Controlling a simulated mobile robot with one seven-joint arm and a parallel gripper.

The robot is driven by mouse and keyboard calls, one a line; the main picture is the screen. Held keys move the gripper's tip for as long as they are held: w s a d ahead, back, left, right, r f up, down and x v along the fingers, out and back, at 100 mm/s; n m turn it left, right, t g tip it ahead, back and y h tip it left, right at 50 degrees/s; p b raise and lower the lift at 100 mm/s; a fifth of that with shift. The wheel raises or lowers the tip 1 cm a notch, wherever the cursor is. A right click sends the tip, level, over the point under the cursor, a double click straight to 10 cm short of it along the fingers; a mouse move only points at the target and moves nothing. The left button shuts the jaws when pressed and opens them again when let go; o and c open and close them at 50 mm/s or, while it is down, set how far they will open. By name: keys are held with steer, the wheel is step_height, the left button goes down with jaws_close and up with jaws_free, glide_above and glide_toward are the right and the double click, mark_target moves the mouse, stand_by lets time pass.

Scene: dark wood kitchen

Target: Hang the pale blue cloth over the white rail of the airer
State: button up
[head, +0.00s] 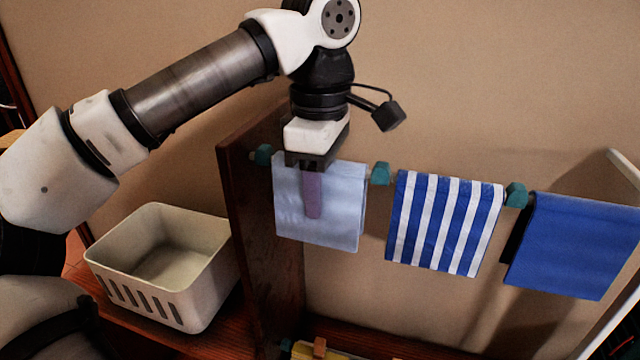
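The pale blue cloth (345,205) hangs draped at the left of the row of cloths, between two teal pieces. Its lower edge hangs free. The rail under it is hidden by the cloths. My gripper (313,205) is directly over the cloth and points down. One purple-grey finger lies in front of the cloth's near face. The other finger is hidden, so I cannot tell whether the fingers pinch the cloth or stand apart around it.
A blue-and-white striped cloth (445,222) and a dark blue cloth (572,245) hang to the right. Teal pieces (380,173) separate the cloths. A dark wood panel (262,235) stands at the left end. An empty cream basket (150,298) sits left of it.

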steer(key=o, duration=0.4)
